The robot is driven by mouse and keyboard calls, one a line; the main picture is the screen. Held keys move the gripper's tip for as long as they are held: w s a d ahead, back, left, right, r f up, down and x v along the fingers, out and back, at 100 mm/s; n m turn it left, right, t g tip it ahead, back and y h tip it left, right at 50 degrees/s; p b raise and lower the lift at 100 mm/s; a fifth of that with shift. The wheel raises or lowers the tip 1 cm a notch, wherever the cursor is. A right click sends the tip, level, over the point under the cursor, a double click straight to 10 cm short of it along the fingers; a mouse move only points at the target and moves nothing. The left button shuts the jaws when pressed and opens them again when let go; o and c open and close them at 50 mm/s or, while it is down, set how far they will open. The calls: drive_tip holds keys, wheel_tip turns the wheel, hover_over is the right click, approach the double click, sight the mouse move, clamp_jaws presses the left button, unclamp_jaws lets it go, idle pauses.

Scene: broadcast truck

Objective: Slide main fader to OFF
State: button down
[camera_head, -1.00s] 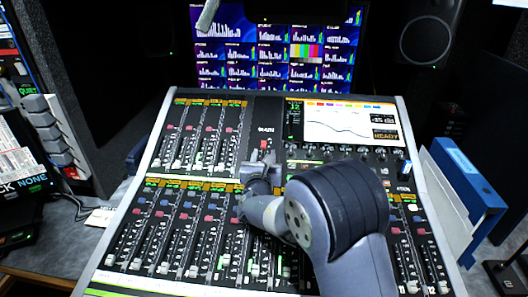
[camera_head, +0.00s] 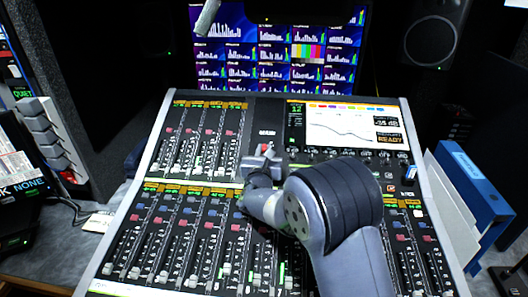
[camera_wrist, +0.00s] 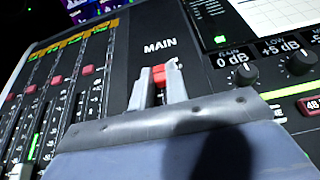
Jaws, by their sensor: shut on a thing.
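The main fader (camera_wrist: 158,73) has a red cap and sits just below the white MAIN label in the wrist view. It also shows as a small red spot in the head view (camera_head: 265,147). My gripper (camera_wrist: 158,80) has a grey finger on each side of the cap and is shut on it. In the head view my gripper (camera_head: 263,155) is at the upper middle of the mixing console (camera_head: 268,113). The lower fader slot is hidden behind my gripper in the wrist view.
Channel fader banks lie left of the main strip and below it. Knobs (camera_wrist: 245,73) and a console screen (camera_head: 340,122) are to the right. A blue binder (camera_head: 468,185) stands beyond the right edge. Monitors (camera_head: 275,50) stand behind the console.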

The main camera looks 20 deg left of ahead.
idle(0.3)
drive_tip(key=s+b, duration=0.1)
drive_tip(key=s+f+b, duration=0.1)
drive_tip(key=s+d+f+b, duration=0.1)
drive_tip(key=shift+s, duration=0.65)
drive_tip(key=shift+r, duration=0.1)
drive_tip(key=c, duration=1.4)
unclamp_jaws()
drive_tip(key=b+v, duration=0.1)
drive_tip(key=v, duration=0.9)
drive_tip(key=shift+s, duration=0.4)
drive_tip(key=shift+o, duration=0.3)
